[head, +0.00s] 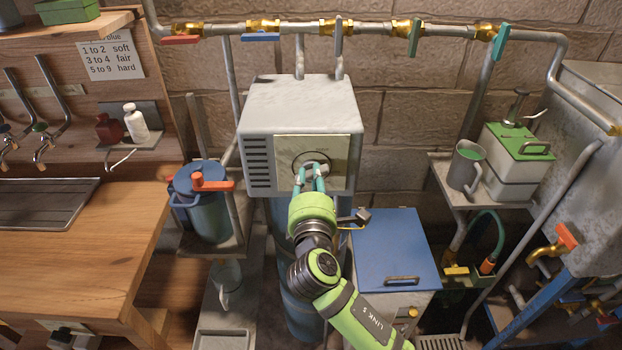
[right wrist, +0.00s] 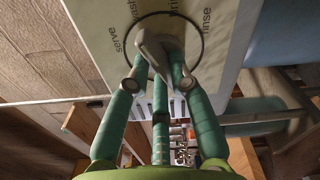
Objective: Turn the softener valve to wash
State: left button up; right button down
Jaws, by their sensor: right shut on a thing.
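The softener is a white box (head: 300,104) on the wall side, with a pale front plate (head: 340,150) carrying a round dial. In the right wrist view the valve knob (right wrist: 150,44) is a grey lever inside a dark ring. The words "serve", "brine" and "rinse" stand around it, with one partly cut off, likely "wash". My left gripper is not in view.
A blue-lidded chest (head: 394,248) stands right of my right arm. A blue pot (head: 203,200) with an orange handle is at the left, beside the wooden counter (head: 80,245). Pipes with coloured valve levers (head: 260,37) run above the softener.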

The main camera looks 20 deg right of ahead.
jog(key=c, duration=1.1)
grip_release()
jog(key=shift+s, duration=0.1)
jog(key=v, duration=1.2)
